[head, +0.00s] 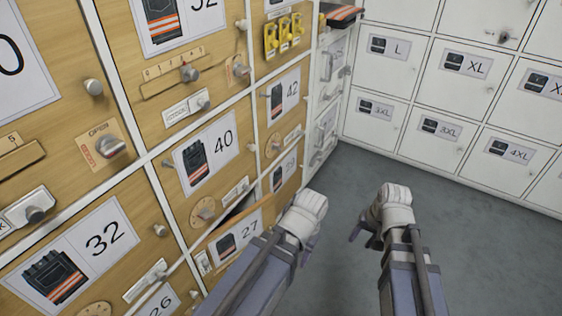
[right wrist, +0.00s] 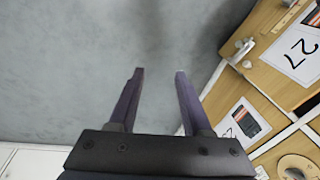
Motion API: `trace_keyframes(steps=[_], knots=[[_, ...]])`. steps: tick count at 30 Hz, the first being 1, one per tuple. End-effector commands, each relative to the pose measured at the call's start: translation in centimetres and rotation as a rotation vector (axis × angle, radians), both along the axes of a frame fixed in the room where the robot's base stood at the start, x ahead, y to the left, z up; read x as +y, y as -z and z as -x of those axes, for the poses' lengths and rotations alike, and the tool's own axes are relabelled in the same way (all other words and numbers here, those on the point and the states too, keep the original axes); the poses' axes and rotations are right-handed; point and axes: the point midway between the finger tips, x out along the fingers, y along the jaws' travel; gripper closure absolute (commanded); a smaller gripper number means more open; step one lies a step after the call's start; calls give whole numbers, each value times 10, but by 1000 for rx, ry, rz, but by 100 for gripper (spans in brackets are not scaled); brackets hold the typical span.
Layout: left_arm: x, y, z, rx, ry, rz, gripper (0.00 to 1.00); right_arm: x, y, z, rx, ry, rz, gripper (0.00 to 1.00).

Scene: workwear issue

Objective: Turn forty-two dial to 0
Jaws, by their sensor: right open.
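The forty-two door (head: 283,98) is on the wooden locker wall, with its 42 label beside a workwear picture. A small round dial (head: 272,145) sits low on that door; its pointer and marks are too small to read. My right gripper (head: 362,228) is right of the locker wall, apart from the dial, pointing down over the floor. In the right wrist view its two fingers (right wrist: 158,72) stand apart with nothing between them.
The 27 front (head: 235,238) stands tilted out with a dark gap above it. A round dial (head: 203,212) is under the 40 label. Yellow tags (head: 284,34) hang above 42. White lockers (head: 446,90) line the back. Grey floor (head: 470,220) is clear at right.

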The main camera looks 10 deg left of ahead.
Motion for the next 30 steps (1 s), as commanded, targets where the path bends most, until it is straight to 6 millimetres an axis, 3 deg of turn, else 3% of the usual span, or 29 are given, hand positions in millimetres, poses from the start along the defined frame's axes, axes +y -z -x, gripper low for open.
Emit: trace_keyframes(steps=[1,5,12,16,22,30], knots=[[0,15,0,0,-1,0,50,13,12,-26,-18,87,-79,51],[0,15,0,-1,-1,1,50,56,-3,-69,-28,308,-296,51],[0,14,0,-1,-1,1,50,150,-53,-148,119,748,-761,51],[0,14,0,-1,-1,1,50,191,-86,-184,283,975,-997,51],[0,14,0,0,-1,1,50,221,-117,-213,484,1172,-1194,51],[0,15,0,0,-1,1,50,227,-123,-218,536,1215,-1234,51]])
